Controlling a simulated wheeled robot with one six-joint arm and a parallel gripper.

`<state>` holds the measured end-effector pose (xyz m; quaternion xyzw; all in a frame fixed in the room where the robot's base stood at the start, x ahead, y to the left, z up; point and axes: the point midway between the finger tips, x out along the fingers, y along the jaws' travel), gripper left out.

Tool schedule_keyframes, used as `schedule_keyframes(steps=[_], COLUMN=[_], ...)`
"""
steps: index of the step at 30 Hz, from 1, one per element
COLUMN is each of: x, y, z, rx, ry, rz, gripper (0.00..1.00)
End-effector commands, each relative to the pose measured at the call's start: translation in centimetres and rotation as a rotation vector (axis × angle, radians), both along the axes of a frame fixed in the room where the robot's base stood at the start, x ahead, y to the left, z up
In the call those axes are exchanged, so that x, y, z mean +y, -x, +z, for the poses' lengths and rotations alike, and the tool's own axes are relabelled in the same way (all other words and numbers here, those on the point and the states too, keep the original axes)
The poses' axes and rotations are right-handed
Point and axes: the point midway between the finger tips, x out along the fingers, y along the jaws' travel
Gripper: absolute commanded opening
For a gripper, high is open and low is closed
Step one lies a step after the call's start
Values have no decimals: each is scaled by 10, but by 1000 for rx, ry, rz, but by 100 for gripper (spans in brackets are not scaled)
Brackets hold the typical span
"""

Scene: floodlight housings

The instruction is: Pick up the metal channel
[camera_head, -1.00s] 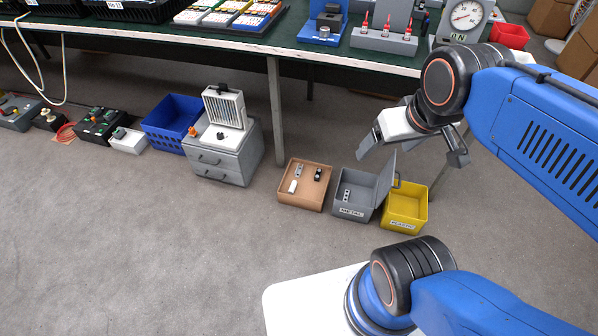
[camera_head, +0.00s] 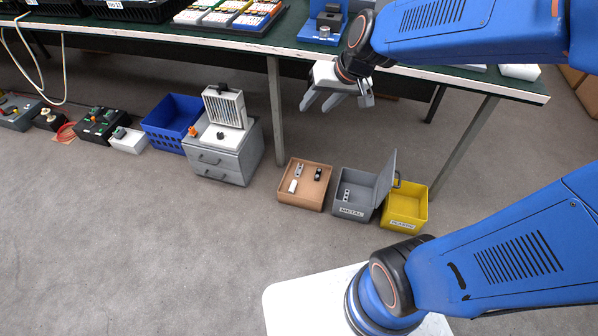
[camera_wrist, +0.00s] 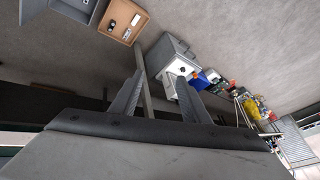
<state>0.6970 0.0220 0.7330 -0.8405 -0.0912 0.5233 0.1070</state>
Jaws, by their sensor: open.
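A small light-grey piece (camera_head: 299,170), which looks like the metal channel, lies in the brown open box (camera_head: 280,204) on the floor. A white piece (camera_head: 293,186) and a black piece (camera_head: 318,174) lie in the same box, apart from it. My gripper (camera_head: 337,101) is open and empty, up near the table's front edge, above and beyond the box. Its two fingers stand apart in the wrist view (camera_wrist: 160,77).
A grey lidded bin marked METAL (camera_head: 350,211) with a holed piece inside, and a yellow bin (camera_head: 404,222), stand right of the box. A grey drawer cabinet (camera_head: 220,172) bearing a floodlight (camera_head: 224,106) stands left. The table leg (camera_head: 275,110) rises behind. Front floor is clear.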

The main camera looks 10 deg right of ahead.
Motion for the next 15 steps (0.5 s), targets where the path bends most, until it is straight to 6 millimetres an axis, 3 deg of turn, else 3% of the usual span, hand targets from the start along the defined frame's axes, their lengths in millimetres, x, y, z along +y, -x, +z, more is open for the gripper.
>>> schedule_keyframes(steps=[3,15], x=[11,37], y=[-33,-131], z=[-16,-84], rx=[2,1], ry=[-28,-79], rz=[-19,-118], gripper=[42,42])
